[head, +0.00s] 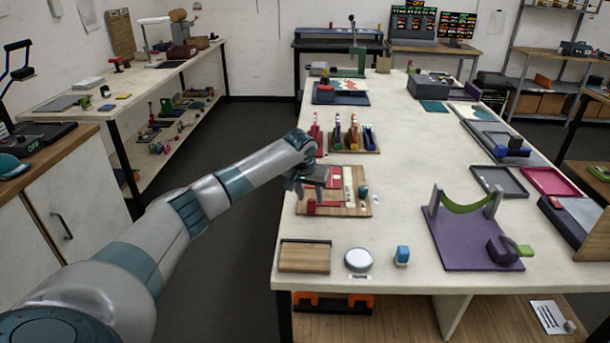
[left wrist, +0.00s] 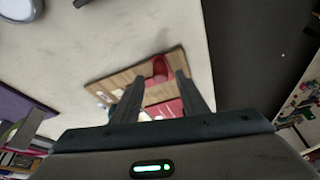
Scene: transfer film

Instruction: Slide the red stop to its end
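A small wooden board (head: 350,211) with a red plate and a pale strip lies near the left edge of the long white table. The red stop (head: 311,206) stands on the board's near left part; it shows as a red round block in the left wrist view (left wrist: 160,67). My left gripper (head: 312,189) is over the board's left side, just behind the stop. In the left wrist view its two fingers are apart, with the stop beyond the tips and nothing held between them. Part of the board is hidden by the gripper. My right gripper is not in view.
A rack with colored upright pieces (head: 352,137) stands behind the board. In front are a wooden block (head: 305,256), a white round disc (head: 359,260) and a blue piece (head: 402,255). A purple stand (head: 452,245) is at right. The table between is clear.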

